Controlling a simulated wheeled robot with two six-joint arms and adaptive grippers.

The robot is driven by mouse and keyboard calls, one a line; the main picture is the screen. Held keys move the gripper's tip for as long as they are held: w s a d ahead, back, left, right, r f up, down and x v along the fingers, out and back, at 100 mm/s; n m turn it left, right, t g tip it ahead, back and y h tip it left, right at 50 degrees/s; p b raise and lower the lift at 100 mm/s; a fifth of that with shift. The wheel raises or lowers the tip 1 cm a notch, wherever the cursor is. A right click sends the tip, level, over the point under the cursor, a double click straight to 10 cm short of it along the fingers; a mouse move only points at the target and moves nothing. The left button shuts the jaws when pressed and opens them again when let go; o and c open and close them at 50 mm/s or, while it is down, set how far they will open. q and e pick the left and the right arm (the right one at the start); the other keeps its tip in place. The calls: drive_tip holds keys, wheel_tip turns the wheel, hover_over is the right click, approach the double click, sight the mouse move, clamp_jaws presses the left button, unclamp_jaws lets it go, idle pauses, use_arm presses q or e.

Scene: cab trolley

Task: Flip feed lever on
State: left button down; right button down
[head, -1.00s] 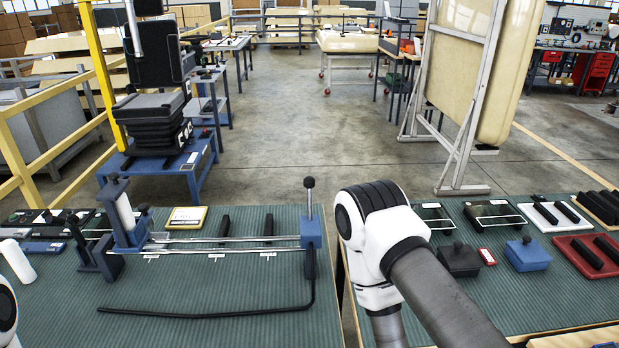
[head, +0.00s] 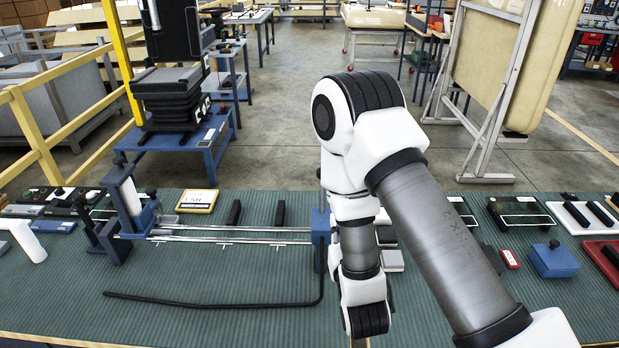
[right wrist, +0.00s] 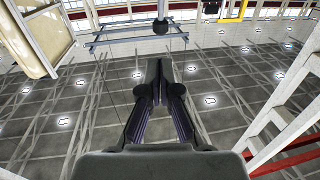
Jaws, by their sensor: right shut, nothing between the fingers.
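The blue end block (head: 319,224) stands at the right end of two metal rails on the green-topped bench, with a black bent rod (head: 215,304) running from it. The lever with a black ball knob that stood on this block is mostly hidden behind my right arm. My right forearm hangs down just right of the block; its gripper is hidden in the head view. In the right wrist view, my right gripper (right wrist: 160,92) is shut and empty. My left gripper is out of view.
Blue brackets with a white cylinder (head: 131,196) stand at the left end of the rails. A blue box (head: 553,260) and trays lie at the right.

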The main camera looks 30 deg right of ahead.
drive_tip(key=shift+s+a+r, duration=0.1)
drive_tip(key=shift+a+r, duration=0.05)
drive_tip(key=shift+r, duration=0.15)
drive_tip(key=x, duration=1.4)
drive_tip(key=shift+f, duration=0.15)
